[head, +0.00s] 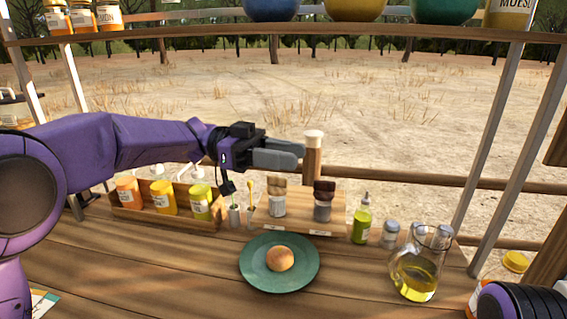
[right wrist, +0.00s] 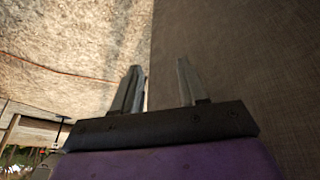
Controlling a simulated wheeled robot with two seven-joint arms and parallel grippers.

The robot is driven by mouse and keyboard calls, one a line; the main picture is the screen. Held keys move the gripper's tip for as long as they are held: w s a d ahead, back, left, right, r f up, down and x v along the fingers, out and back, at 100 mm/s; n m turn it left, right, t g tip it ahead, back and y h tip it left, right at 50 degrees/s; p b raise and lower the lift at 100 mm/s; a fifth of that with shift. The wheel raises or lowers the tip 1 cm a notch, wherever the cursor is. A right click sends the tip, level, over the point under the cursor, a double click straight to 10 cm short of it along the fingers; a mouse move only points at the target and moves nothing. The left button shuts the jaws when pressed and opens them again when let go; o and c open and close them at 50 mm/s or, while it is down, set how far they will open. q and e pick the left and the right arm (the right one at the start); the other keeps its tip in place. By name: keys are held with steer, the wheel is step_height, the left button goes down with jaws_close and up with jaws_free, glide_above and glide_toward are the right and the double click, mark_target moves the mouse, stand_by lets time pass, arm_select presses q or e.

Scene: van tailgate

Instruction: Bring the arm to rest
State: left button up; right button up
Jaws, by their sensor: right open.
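My left arm comes in from the left in the head view. Its gripper (head: 282,153) hangs above the back of the wooden table, over the small rack and in front of a wooden pepper mill (head: 313,155). Its fingers are seen from the side, and whether they are parted is unclear; nothing shows held in them. My right gripper (right wrist: 158,85) shows in the right wrist view, open with nothing between its fingers, beside a dark grey fabric-like surface (right wrist: 245,75). In the head view only a dark and purple part of my right arm shows at the lower right corner.
A green plate (head: 255,282) with a round brown item (head: 280,259) stands mid-table. A jar box (head: 180,222), a green bottle (head: 361,222) and a glass jug of yellow liquid (head: 418,270) stand around it. A shelf (head: 300,30) with bowls crosses above. The front table is mostly clear.

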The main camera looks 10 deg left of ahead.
arm_select(q)
steer(key=s, duration=0.2)
steer(key=r, duration=0.1)
steer(key=shift+s+d+r, duration=0.1)
steer(key=shift+s+d, duration=0.15)
steer(key=shift+s, duration=0.15)
